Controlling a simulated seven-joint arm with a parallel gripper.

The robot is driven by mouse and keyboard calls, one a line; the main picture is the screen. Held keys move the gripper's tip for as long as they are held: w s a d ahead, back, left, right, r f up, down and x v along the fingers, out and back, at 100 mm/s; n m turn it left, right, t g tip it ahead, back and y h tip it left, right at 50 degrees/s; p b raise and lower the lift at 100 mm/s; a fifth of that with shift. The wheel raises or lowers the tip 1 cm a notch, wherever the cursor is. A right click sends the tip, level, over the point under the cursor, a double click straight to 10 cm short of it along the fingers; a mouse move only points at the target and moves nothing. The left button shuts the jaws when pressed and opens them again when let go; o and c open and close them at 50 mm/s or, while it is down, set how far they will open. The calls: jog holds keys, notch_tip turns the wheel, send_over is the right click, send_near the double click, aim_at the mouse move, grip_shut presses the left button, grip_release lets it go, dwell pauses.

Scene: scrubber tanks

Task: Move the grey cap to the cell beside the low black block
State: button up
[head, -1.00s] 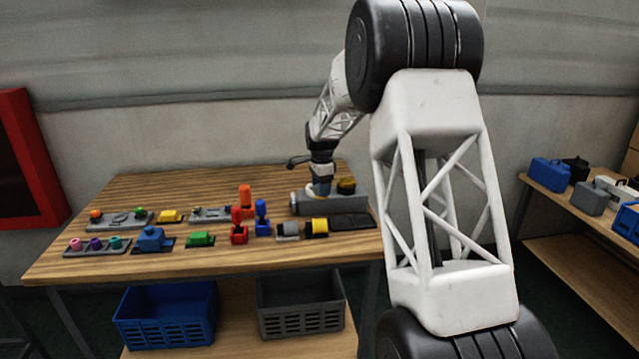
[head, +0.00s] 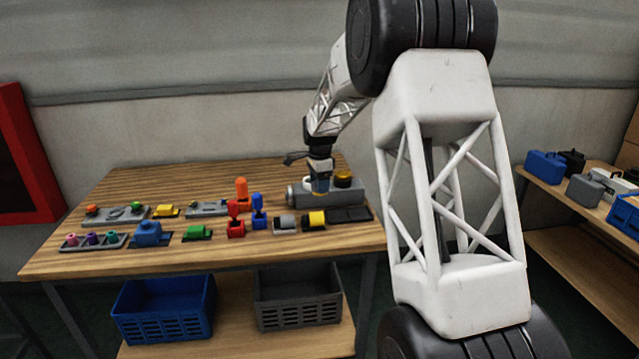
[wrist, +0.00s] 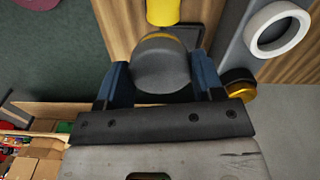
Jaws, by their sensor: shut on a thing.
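My gripper (wrist: 160,85) is shut on the grey cap (wrist: 162,66), a rounded grey piece with a yellow band at its far edge, between the two blue fingers. A low black block (head: 351,214) appears to lie at the right end of the front row. The cell beside it is not clear in these views.
A yellow-and-black piece (head: 314,219) and a grey-and-black piece (head: 285,223) stand left of the black block. A black-and-gold knob (head: 343,178) sits on the housing. A white ring (wrist: 277,30) shows in the wrist view. Red and blue pieces stand further left.

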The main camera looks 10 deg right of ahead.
jog(key=shift+r, duration=1.25)
dwell(1.6)
jog(key=shift+r, duration=2.2)
jog(key=s+d+f, duration=0.3)
jog(key=s+f, duration=0.2)
jog(key=f, duration=0.2)
jog(key=s+d+f, duration=0.3)
jog(key=s+f, duration=0.3)
jog(key=f, duration=0.1)
jog(key=shift+s+d, duration=0.25)
jog(key=shift+d, duration=0.05)
jog(key=shift+w+d+f, duration=0.15)
jog(key=shift+w+f, duration=0.1)
jog(key=shift+w, duration=2.4)
jog(key=shift+w+d+f, duration=0.15)
jog(key=shift+w+f, duration=0.15)
jog(key=shift+w, duration=2.4)
jog(key=shift+w+d+f, duration=0.15)
jog(key=shift+w+f, duration=0.1)
jog(key=shift+w, duration=2.4)
